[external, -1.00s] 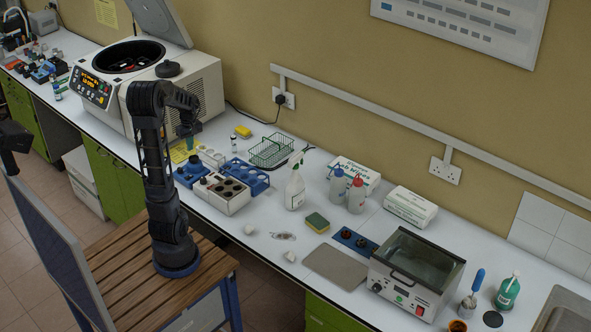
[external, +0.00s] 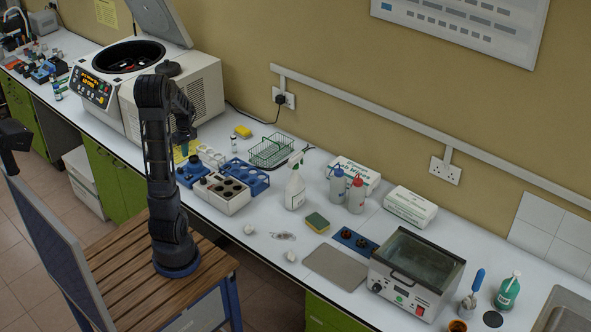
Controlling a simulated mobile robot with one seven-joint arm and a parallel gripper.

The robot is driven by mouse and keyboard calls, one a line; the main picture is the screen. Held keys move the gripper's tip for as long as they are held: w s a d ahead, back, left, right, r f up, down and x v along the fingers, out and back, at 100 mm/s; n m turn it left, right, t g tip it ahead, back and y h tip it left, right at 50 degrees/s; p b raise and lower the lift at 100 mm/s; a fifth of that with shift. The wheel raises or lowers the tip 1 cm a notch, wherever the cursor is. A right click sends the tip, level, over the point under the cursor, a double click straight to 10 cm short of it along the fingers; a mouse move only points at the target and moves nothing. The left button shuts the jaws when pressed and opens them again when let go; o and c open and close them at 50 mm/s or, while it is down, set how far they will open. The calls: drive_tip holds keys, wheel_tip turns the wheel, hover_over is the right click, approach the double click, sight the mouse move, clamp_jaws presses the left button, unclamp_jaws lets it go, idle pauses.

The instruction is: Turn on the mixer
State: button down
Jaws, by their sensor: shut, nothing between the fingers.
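A small blue device with a dark round top (external: 190,172), which looks like the mixer, stands on the bench right of the large centrifuge. Its controls are too small to make out. My gripper (external: 184,138) hangs above the bench, pointing down, a little above and behind the blue device in the picture. It looks apart from the device. Its fingers are small and dark here, shut and holding nothing.
The open-lidded centrifuge (external: 150,75) stands left of my gripper. A white block with dark wells (external: 228,195), a blue rack (external: 247,175) and a white rack (external: 211,156) crowd the blue device. A wash bottle (external: 294,190) stands further right.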

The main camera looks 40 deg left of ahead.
sight(186, 178)
drive_tip(key=f, duration=0.3)
drive_tip(key=s+f, duration=0.1)
drive_tip(key=f, duration=0.7)
drive_tip(key=shift+s+f, duration=0.15)
drive_tip(key=shift+s, duration=0.05)
drive_tip(key=shift+f, duration=0.2)
drive_tip(key=shift+w+r, duration=0.25)
drive_tip(key=shift+w, duration=0.45)
drive_tip(key=shift+r, duration=0.1)
wheel_tip(186, 178, up, 14)
drive_tip(key=s, duration=0.1)
drive_tip(key=shift+s, duration=0.35)
idle(0.3)
